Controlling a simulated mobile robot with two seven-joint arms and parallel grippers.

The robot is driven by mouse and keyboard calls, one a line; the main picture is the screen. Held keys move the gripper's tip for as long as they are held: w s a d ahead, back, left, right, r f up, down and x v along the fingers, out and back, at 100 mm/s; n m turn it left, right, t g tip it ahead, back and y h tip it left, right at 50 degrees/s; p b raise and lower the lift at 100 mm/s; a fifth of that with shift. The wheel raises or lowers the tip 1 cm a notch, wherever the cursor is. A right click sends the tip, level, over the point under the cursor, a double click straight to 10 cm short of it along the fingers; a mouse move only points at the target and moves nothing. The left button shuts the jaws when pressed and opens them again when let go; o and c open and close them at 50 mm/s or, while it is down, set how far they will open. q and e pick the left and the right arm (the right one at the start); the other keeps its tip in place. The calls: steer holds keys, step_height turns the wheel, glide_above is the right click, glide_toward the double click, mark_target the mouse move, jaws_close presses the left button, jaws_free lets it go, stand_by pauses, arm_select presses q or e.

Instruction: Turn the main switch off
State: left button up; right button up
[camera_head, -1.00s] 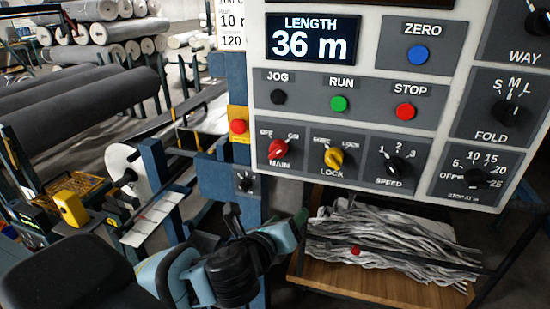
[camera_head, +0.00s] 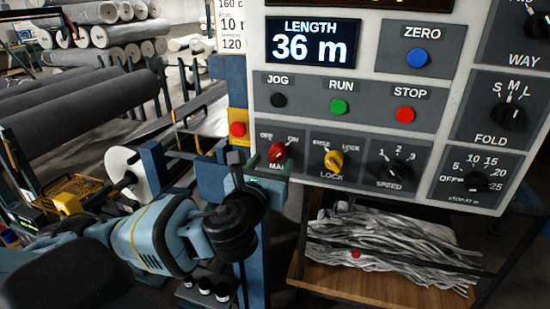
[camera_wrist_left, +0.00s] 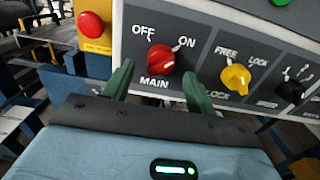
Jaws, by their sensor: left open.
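The main switch is a red knob (camera_head: 278,153) under the OFF and ON labels at the panel's lower left. In the left wrist view the red knob (camera_wrist_left: 161,59) shows whole, with a pale mark on its face; I cannot tell surely which label it points to. My left gripper (camera_head: 270,168) is in front of the panel at the MAIN label, partly covering it. In the left wrist view its green fingers (camera_wrist_left: 158,82) are open, one to each side below the knob, with nothing between them. Contact with the knob is not visible. My right gripper is not in view.
A yellow LOCK knob (camera_head: 334,159) and a black SPEED knob (camera_head: 395,171) sit to the right. Red STOP (camera_head: 405,114), green RUN (camera_head: 339,106) and black JOG (camera_head: 278,100) buttons are above. A red button on a yellow box (camera_head: 238,129) is close on the left.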

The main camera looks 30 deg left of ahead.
mark_target(275, 158)
arm_select(q)
steer(key=shift+x, duration=1.6)
steer(key=c, duration=1)
